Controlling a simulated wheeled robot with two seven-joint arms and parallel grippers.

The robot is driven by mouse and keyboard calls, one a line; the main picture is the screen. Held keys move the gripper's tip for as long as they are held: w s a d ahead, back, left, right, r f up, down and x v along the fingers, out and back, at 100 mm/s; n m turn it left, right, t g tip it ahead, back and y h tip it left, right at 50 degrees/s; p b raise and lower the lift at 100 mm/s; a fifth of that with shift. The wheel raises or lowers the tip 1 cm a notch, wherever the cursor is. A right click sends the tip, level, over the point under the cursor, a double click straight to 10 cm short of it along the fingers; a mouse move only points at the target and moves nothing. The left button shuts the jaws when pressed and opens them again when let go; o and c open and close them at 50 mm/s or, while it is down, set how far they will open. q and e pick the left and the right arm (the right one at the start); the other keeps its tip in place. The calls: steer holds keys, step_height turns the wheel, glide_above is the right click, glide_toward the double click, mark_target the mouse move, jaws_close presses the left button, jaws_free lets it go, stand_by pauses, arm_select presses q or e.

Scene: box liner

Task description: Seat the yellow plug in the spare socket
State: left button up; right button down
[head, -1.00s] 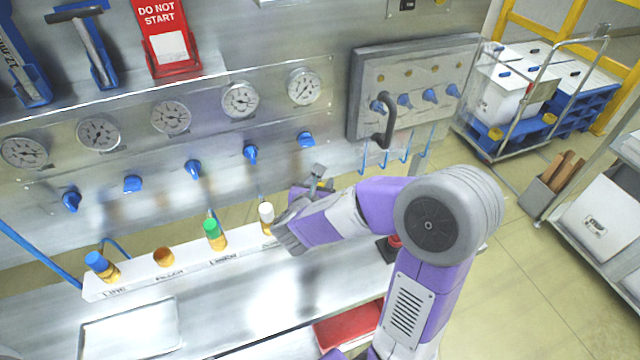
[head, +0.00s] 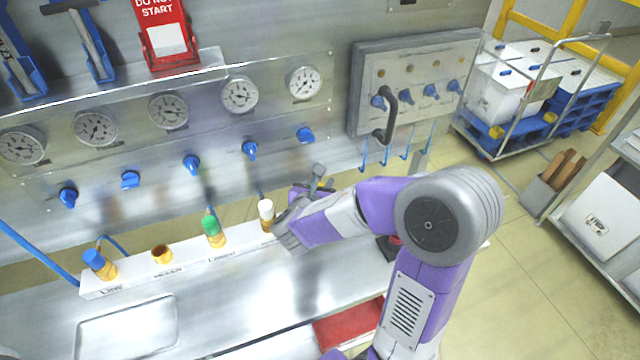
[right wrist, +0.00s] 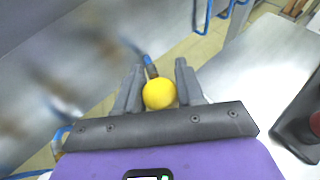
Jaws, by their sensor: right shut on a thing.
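My right gripper (head: 288,226) is at the right end of the white socket rail (head: 198,258), beside the white plug (head: 266,214). In the right wrist view the right gripper (right wrist: 160,80) is shut on the round yellow plug (right wrist: 158,94), with a blue hose behind it. In the head view the yellow plug is hidden by the gripper. An open brass socket (head: 162,254) stands on the rail between the blue plug (head: 95,262) and the green plug (head: 212,229). The rail's right end is hidden behind my gripper. My left gripper is out of view.
The gauge panel (head: 270,130) with blue valve knobs stands close behind the rail. A grey box with a handle (head: 412,85) and blue hooks is at the right. A tray (head: 128,328) and a red object (head: 348,325) lie in front. The bench between them is clear.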

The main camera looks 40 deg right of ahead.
steer(key=shift+f+b, duration=0.3)
steer(key=shift+f, duration=0.05)
steer(key=c, duration=0.6)
jaws_free()
steer(key=shift+p+v, duration=0.85)
steer(key=shift+v, duration=3)
